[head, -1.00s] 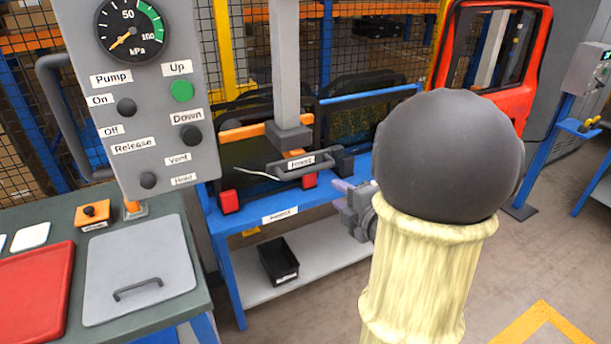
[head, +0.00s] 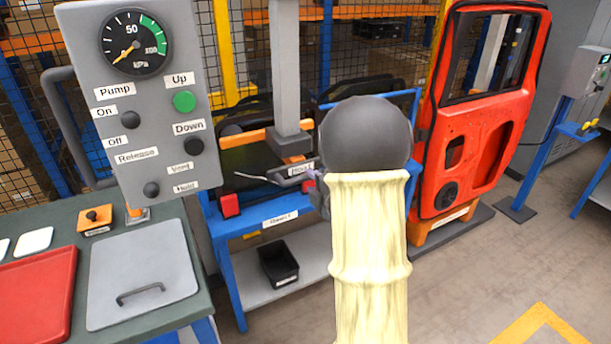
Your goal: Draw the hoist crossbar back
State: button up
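The hoist crossbar (head: 290,171) is a dark grey handle with a white label, at the foot of the grey hoist column (head: 286,75). It stands over the blue door stand (head: 262,222).
A grey control panel (head: 135,95) with a gauge and knobs stands at left above a bench with a red tray (head: 38,295). A black bin (head: 278,263) sits on the stand's lower shelf. An orange-red door (head: 478,150) stands at right. Floor at lower right is clear.

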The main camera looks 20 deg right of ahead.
aim_at(307, 179)
jog(key=x, duration=0.4)
jog(key=shift+w+p, duration=0.2)
jog(key=shift+p, duration=0.15)
grip_shut()
